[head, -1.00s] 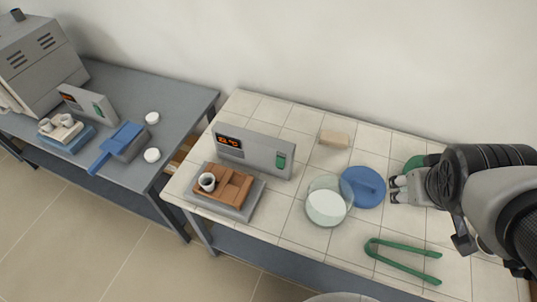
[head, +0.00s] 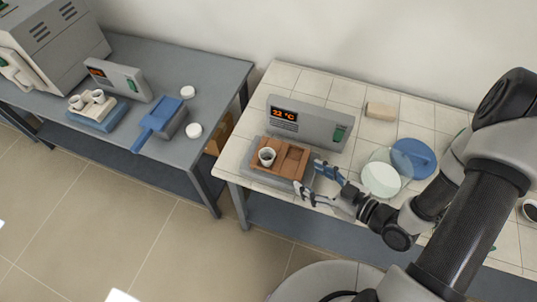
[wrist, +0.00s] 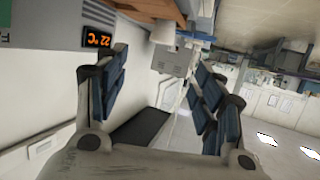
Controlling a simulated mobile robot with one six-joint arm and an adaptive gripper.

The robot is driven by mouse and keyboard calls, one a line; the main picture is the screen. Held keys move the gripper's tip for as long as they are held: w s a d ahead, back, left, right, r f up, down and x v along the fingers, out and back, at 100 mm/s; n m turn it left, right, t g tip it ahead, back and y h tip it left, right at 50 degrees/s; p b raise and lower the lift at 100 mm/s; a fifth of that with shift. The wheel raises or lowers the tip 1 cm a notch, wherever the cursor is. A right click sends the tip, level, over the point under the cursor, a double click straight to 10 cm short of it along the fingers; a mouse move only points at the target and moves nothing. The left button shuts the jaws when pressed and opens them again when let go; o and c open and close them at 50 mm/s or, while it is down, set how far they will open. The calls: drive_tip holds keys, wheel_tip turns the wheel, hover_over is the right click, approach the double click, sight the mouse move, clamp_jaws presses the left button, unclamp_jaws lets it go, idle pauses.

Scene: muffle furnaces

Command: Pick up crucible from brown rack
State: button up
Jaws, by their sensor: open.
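A small white crucible (head: 267,155) stands upright in the left part of the brown rack (head: 291,160). The rack sits on the grey plate of a unit whose display reads 22 °C (head: 310,123). My gripper (head: 308,176) is open and empty just right of the rack, its fingers pointing left towards it. In the wrist view, which is turned over, the crucible (wrist: 165,34) shows at the top beyond my spread fingers (wrist: 160,66), still apart from them. The rack (wrist: 150,9) runs along the top edge there.
A glass dish (head: 381,179) and a blue lid (head: 414,158) lie right of my gripper. A tan block (head: 380,110) lies behind them. The display panel stands close behind the rack. The grey table at left (head: 217,82) holds other equipment.

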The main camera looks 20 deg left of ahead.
sight(262, 152)
drive_tip(key=b+x, duration=0.2)
drive_tip(key=x, duration=0.6)
drive_tip(key=b+x, duration=0.2)
drive_tip(key=x, duration=0.7)
drive_tip(key=shift+s+a, duration=0.15)
drive_tip(key=shift+a, duration=0.15)
drive_tip(key=shift+c, duration=0.2)
drive_tip(key=c, duration=1)
drive_tip(key=shift+r, duration=0.15)
